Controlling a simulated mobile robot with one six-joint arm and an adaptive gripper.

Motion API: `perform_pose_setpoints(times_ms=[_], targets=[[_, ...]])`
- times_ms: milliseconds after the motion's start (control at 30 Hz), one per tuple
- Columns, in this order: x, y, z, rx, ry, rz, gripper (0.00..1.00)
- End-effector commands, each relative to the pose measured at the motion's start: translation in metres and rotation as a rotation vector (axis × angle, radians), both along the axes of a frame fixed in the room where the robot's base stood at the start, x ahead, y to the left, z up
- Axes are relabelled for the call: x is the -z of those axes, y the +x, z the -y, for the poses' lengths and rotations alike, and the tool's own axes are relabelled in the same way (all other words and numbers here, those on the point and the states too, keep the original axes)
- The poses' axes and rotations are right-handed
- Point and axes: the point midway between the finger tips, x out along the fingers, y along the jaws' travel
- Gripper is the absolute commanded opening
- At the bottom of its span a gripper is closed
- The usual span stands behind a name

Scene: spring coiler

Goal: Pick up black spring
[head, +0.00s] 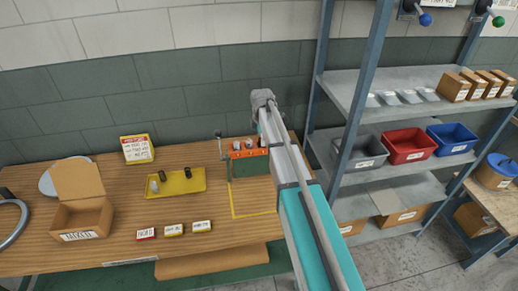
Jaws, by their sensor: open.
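A yellow tray (176,188) lies on the wooden bench, left of my arm. In it are two small dark pieces, one at the middle (162,176) and one at the right (188,173), and a lighter grey piece (153,187) at the left. They look like short springs, but are too small to tell which is the black spring. My gripper (263,98) is the grey end of my outstretched arm, seen from behind, over the back of the bench to the right of the tray and apart from it. It is open; its fingertips are not clearly seen.
An orange and green coiler (250,154) with a lever stands beside my arm, partly hidden. An open cardboard box (82,219) is at the left. A yellow sign (137,149) stands behind the tray; small labels lie in front. Shelving with bins (407,146) stands at the right.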

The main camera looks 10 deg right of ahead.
Motion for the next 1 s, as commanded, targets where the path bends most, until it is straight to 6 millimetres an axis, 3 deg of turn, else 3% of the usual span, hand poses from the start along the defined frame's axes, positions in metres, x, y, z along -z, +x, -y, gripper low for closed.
perform_pose_setpoints(times_ms=[200,833,867,1000], targets=[[0.0125,0.0,0.0,0.0,0.0,0.0,0.79],[0.0125,0.0,0.0002,0.0,0.0,0.0,0.79],[0.0125,0.0,0.0002,0.0,0.0,0.0,0.77],[0.0125,0.0,0.0003,0.0,0.0,0.0,0.51]])
